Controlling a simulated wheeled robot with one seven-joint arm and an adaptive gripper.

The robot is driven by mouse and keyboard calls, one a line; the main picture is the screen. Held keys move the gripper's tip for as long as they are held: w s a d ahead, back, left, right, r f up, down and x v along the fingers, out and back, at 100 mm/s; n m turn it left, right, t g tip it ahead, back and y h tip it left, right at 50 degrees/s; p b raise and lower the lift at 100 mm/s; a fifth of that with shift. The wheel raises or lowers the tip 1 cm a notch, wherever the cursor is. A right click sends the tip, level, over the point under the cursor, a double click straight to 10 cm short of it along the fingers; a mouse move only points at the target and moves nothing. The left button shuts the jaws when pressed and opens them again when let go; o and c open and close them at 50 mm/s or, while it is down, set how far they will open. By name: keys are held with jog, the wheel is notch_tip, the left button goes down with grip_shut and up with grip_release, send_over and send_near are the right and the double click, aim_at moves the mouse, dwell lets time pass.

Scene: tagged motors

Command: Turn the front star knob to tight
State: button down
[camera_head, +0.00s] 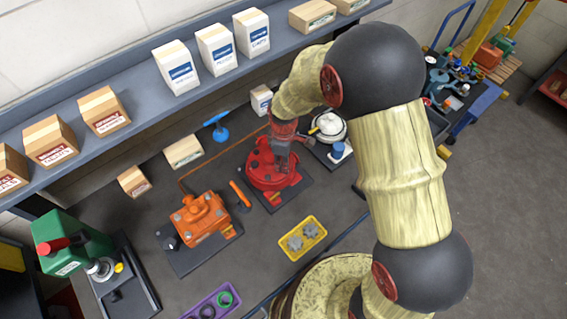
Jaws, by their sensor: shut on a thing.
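A red motor (264,172) stands on a dark base plate in the middle of the bench. My gripper (281,162) points down at the top right of this motor. It is shut on a small part there, which fits the front star knob, but the fingers and arm hide most of it. How far the knob is turned cannot be seen. An orange motor (199,217) stands on its own dark plate to the left. My arm comes in from the right and covers part of the bench.
A yellow tray (287,252) with grey star-shaped parts lies in front of the red motor. An orange-handled tool (240,194) lies between the motors. A blue tool (217,127) is behind. A shelf (140,110) with boxes runs along the back.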

jog(key=m, duration=0.5)
jog(key=shift+w+r+m+b, duration=0.2)
jog(key=shift+m+b, duration=0.1)
jog(key=shift+b, duration=0.1)
jog(key=m, duration=0.5)
jog(key=shift+a+r+b, duration=0.1)
jog(key=shift+b, duration=0.2)
jog(key=shift+m, duration=0.3)
jog(key=c, duration=2.1)
grip_release()
jog(key=o, duration=0.5)
jog(key=shift+s, duration=0.1)
jog(key=shift+f, duration=0.2)
notch_tip(320, 180, up, 12)
